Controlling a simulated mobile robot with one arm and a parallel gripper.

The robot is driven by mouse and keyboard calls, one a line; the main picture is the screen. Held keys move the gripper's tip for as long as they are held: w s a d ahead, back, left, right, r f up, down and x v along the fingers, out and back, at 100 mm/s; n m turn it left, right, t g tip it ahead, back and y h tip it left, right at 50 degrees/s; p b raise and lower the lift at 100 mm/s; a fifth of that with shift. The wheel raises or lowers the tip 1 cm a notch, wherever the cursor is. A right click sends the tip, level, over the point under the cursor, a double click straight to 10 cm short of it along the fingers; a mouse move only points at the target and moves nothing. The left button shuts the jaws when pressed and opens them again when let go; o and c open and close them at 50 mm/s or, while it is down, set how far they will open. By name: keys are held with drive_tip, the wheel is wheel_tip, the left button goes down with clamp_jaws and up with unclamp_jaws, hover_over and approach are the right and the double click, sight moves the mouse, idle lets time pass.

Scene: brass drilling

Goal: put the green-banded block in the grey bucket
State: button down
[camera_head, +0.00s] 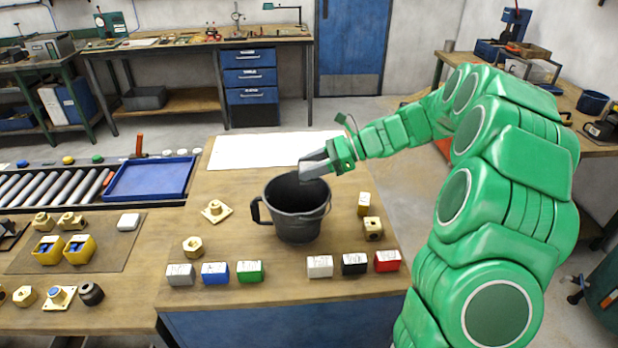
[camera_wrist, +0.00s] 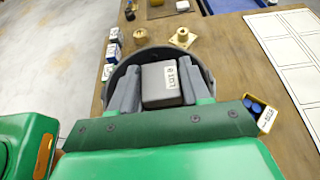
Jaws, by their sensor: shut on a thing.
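The green-banded block (camera_head: 250,271) stands on the wooden table, front left of the bucket, at the right end of a row of three blocks. The grey bucket (camera_head: 296,222) stands upright at the middle of the table; its rim also shows in the wrist view (camera_wrist: 206,72). My gripper (camera_head: 314,167) is over the bucket's back rim, away from the green-banded block. In the wrist view its fingers (camera_wrist: 156,84) are shut on a grey block (camera_wrist: 161,98) with a pale lettered label. That block shows above the bucket's opening. The bucket's inside is mostly hidden.
A grey block (camera_head: 180,274) and a blue block (camera_head: 215,272) stand left of the green-banded one. White (camera_head: 320,266), black (camera_head: 354,263) and red (camera_head: 387,261) blocks stand to its right. A brass nut (camera_head: 193,246) and flange (camera_head: 216,210) lie left of the bucket.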

sight(309, 181)
drive_tip(key=shift+w+a+f, duration=0.1)
drive_tip(key=shift+w+f, duration=0.55)
drive_tip(key=shift+f, duration=1.6)
drive_tip(key=shift+f, duration=0.6)
drive_tip(key=c, duration=0.5)
unclamp_jaws()
